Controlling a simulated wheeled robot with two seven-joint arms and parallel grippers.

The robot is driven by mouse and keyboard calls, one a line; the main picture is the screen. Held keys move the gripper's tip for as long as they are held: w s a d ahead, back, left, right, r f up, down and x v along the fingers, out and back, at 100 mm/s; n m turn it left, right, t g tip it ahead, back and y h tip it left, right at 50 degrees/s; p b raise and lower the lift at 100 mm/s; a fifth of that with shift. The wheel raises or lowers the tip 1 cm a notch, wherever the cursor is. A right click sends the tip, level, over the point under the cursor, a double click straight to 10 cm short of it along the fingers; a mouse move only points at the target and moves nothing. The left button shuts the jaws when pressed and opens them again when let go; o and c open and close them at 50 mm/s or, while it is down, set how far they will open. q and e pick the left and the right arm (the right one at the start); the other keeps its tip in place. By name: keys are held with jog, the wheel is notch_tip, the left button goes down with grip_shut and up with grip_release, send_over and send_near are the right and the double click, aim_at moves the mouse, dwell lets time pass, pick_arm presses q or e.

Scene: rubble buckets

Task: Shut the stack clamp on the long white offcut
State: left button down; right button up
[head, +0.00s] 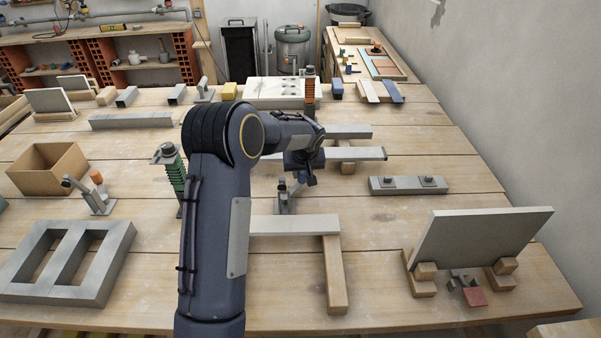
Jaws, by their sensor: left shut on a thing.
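My left gripper (308,170) is over the middle of the bench, fingers pointing down, partly hidden by my own wrist. It is shut, apparently on the handle of the stack clamp (284,199); the grip itself is hidden. The clamp is a small grey metal toggle clamp standing behind a long white offcut (295,225). The offcut lies flat, its left end hidden by my left arm and its right end resting on a wooden strip (335,275). I cannot tell whether the clamp's arm touches the offcut. My right gripper is not in view.
More pale boards (365,154) lie just behind the gripper. A green-sprung post (170,170) and another toggle clamp (98,195) stand left. A tilted grey slab (480,238) stands in wooden blocks at right. Bare bench lies between the slab and the wooden strip.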

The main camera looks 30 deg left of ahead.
pick_arm(q)
jog(key=d+m, duration=0.1)
jog(key=d+m+h+b, duration=0.1)
jog(key=shift+s+m+t, duration=0.3)
jog(key=shift+m, duration=0.1)
jog(key=shift+s+d+m+h+b, duration=0.2)
jog(key=shift+d+m, duration=0.25)
jog(key=shift+m, duration=0.3)
jog(key=shift+s+d+m+h+b, duration=0.1)
jog(key=shift+s+d+m+h, duration=0.3)
jog(key=shift+m, duration=0.35)
jog(key=c, duration=1.1)
grip_release()
jog(key=v, duration=0.7)
jog(key=shift+s+r, duration=0.2)
jog(key=shift+r, duration=0.2)
jog(key=shift+d, duration=0.15)
